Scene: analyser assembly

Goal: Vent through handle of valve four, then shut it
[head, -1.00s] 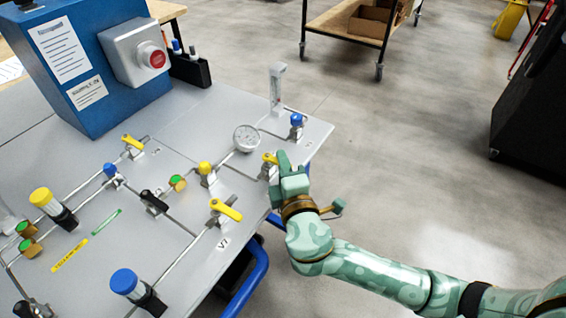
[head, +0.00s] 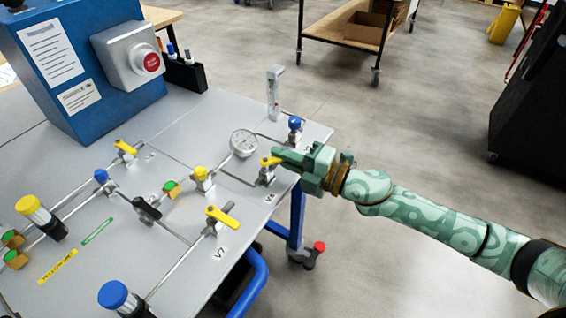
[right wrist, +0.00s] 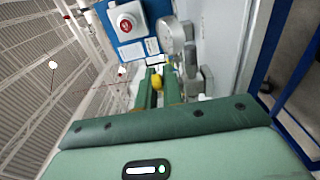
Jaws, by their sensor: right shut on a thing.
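The yellow handle of valve four (head: 268,161) is near the right edge of the grey panel, above a label that seems to read V4 (head: 270,197). My right gripper (head: 279,158) reaches in from the right and is shut on the handle's outer end. In the right wrist view the yellow handle end (right wrist: 156,81) shows between the two green fingers. The handle points right, toward the gripper; its gripped tip is hidden in the head view. My left gripper is not in view.
A round gauge (head: 243,143), a clear flow tube (head: 274,92) and a blue-knobbed valve (head: 294,124) stand close by. The yellow V7 handle (head: 221,216) lies nearer. A blue box with a red button (head: 152,62) is at back left.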

